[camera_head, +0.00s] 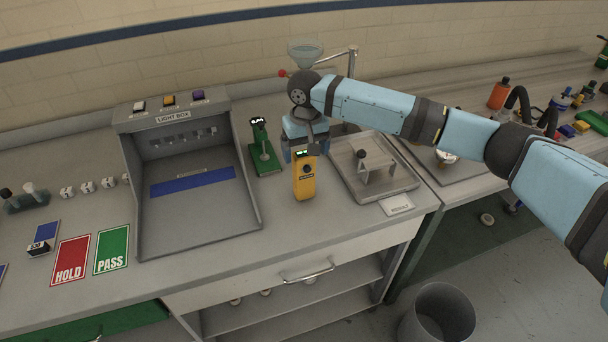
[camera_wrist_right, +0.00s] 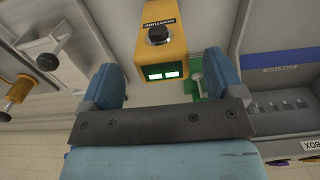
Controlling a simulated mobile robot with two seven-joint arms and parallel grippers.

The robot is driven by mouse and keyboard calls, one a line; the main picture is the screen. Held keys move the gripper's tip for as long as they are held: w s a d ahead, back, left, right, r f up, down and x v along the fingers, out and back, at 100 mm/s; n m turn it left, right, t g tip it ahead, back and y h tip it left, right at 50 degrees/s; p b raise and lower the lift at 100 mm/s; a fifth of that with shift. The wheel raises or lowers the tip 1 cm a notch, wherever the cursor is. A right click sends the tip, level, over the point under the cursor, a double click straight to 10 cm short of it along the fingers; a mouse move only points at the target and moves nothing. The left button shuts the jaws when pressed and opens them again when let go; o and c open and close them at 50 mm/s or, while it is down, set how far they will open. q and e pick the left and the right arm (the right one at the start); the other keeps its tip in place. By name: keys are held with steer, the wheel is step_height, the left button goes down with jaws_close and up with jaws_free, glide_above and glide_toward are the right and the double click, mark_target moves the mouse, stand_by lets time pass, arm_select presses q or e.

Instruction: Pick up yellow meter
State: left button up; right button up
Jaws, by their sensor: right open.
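In the right wrist view the meter (camera_wrist_right: 159,35) lies ahead between the two blue fingers of the open gripper (camera_wrist_right: 165,88), with gaps on both sides. I cannot tell whether either finger touches it. My left gripper is not in view.
A green stand (camera_head: 262,150) is close to the meter's left. The light box (camera_head: 190,215) is further left, beside the red HOLD card (camera_head: 70,260) and green PASS card (camera_head: 111,250). A grey tray (camera_head: 397,188) with a small fixture is to the right. Bench before the meter is clear.

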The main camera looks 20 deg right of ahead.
mark_target(304, 176)
step_height(304, 176, down, 4)
steer(key=shift+w+a+f+p, duration=0.1)
steer(key=shift+f+p, duration=0.15)
steer(key=shift+p, duration=0.05)
steer(key=shift+c, duration=0.2)
steer(key=c, duration=1)
steer(key=shift+c, duration=0.2)
steer(key=shift+r, duration=0.15)
